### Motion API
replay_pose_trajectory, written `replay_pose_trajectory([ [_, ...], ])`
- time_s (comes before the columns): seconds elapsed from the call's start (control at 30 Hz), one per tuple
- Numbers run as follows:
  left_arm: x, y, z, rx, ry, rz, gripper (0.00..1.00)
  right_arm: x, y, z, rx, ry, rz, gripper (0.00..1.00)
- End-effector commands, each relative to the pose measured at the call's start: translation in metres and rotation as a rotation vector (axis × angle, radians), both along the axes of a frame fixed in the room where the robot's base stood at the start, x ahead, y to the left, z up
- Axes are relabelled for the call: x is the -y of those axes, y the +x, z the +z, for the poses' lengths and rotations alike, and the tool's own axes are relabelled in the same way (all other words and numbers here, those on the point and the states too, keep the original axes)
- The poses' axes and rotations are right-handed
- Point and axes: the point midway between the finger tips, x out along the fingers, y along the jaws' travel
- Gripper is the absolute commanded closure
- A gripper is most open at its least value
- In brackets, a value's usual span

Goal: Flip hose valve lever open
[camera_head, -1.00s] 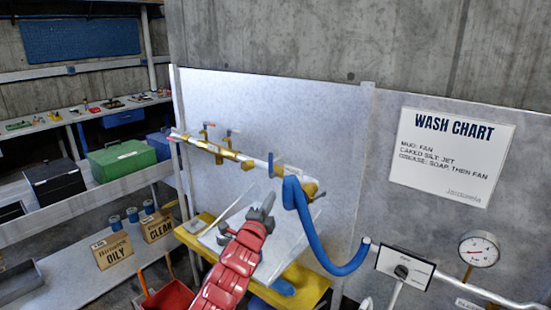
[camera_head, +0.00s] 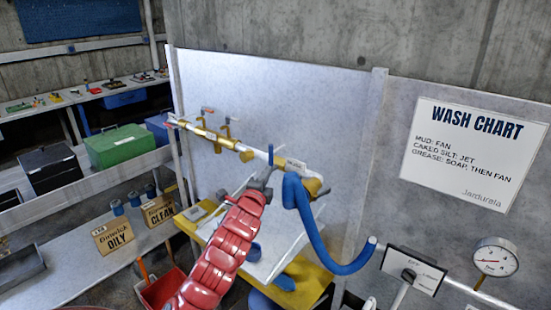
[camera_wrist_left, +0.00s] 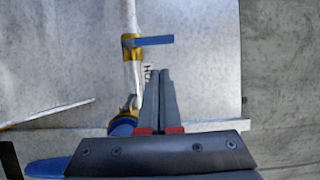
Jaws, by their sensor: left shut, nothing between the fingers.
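The blue valve lever (camera_head: 270,154) stands out across the pipe at a brass fitting in the head view. In the left wrist view the lever (camera_wrist_left: 155,41) is a blue bar running right from its brass collar, across the white pipe. My left gripper (camera_head: 267,174), on its red arm, is just below the lever in the head view. In the wrist view its fingers (camera_wrist_left: 159,72) are together and empty, their tips a little short of the lever in the picture; contact is not visible. The blue hose (camera_head: 318,232) hangs from the pipe's brass end. My right gripper is not in view.
The pipe with two small taps (camera_head: 216,135) runs along a grey panel. A yellow table (camera_head: 310,290) stands below. A wash chart (camera_head: 470,152), a selector box (camera_head: 413,270) and a gauge (camera_head: 495,257) are at right. Shelves with boxes stand at left.

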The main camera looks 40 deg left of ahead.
Motion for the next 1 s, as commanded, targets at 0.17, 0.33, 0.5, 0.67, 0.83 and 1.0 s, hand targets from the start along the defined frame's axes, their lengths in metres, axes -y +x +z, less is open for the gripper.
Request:
replay_pose_trajectory([
  [0.17, -0.004, 0.013, 0.004, 0.004, -0.002, -0.002, 1.0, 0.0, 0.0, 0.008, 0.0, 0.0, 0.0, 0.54],
  [0.33, -0.014, 0.035, 0.004, -0.001, -0.004, 0.001, 1.0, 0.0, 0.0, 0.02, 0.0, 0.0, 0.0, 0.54],
  [0.5, -0.021, 0.058, 0.005, 0.002, -0.005, -0.001, 1.0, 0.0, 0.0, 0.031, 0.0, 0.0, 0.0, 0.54],
  [0.67, -0.028, 0.075, 0.003, -0.001, -0.004, 0.0, 1.0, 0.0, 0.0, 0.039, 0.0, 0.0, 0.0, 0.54],
  [0.83, -0.033, 0.087, 0.004, 0.004, -0.002, -0.001, 1.0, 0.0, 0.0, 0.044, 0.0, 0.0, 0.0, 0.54],
  [1.0, -0.034, 0.092, 0.0, -0.001, -0.001, -0.001, 1.0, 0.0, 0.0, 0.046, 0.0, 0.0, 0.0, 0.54],
])
